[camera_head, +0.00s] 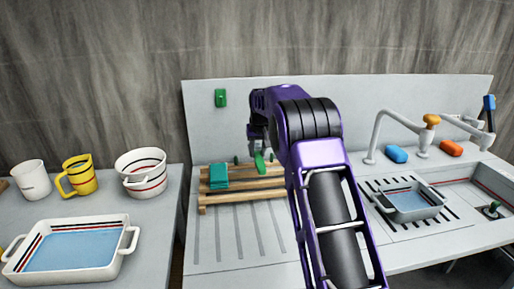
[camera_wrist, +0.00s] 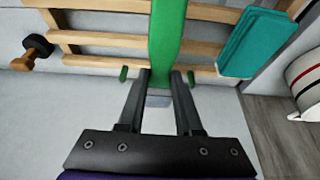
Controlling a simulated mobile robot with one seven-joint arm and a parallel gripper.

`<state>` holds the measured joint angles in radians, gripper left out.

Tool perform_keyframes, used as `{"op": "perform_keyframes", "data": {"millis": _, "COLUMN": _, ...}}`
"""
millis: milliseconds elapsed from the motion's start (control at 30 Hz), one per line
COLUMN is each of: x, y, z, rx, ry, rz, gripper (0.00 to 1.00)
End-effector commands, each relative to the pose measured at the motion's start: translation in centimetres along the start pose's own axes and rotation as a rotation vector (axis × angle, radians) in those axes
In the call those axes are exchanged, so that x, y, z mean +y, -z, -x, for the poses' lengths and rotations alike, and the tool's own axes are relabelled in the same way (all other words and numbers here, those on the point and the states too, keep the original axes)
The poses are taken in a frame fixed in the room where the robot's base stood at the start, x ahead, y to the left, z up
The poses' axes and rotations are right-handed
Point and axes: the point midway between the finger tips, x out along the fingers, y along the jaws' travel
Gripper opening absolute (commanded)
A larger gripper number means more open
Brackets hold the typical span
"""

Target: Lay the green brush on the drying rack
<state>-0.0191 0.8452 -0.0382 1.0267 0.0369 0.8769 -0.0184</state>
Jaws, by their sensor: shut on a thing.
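The green brush (camera_head: 260,163) shows in the head view just below my gripper (camera_head: 258,138). In the wrist view my gripper (camera_wrist: 160,78) is shut on the brush (camera_wrist: 167,35), which extends away from the fingers over the wooden slats of the drying rack (camera_wrist: 105,41). The rack also shows in the head view (camera_head: 247,196), on the counter against the back panel. I cannot tell whether the brush touches the slats. My arm hides the right part of the rack in the head view.
A teal block (camera_head: 218,175) lies on the rack's left part and also shows in the wrist view (camera_wrist: 255,42). Short green pegs (camera_wrist: 123,74) stand near the fingers. A water-filled grey basin (camera_head: 412,203) sits right of my arm.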

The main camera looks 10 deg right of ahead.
Motion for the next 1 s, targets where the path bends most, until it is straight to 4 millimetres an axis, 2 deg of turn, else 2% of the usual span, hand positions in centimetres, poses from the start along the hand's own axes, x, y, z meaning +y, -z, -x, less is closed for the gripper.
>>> {"op": "perform_keyframes", "data": {"millis": 433, "x": 0.0, "y": -1.9, "z": -4.7, "rx": 0.0, "ry": 0.0, "rz": 0.0, "gripper": 0.0}}
{"op": "perform_keyframes", "data": {"millis": 633, "x": 0.0, "y": -2.2, "z": -5.4, "rx": 0.0, "ry": 0.0, "rz": 0.0, "gripper": 0.0}}
{"op": "perform_keyframes", "data": {"millis": 1000, "x": 0.0, "y": -2.2, "z": -5.4, "rx": 0.0, "ry": 0.0, "rz": 0.0, "gripper": 0.0}}
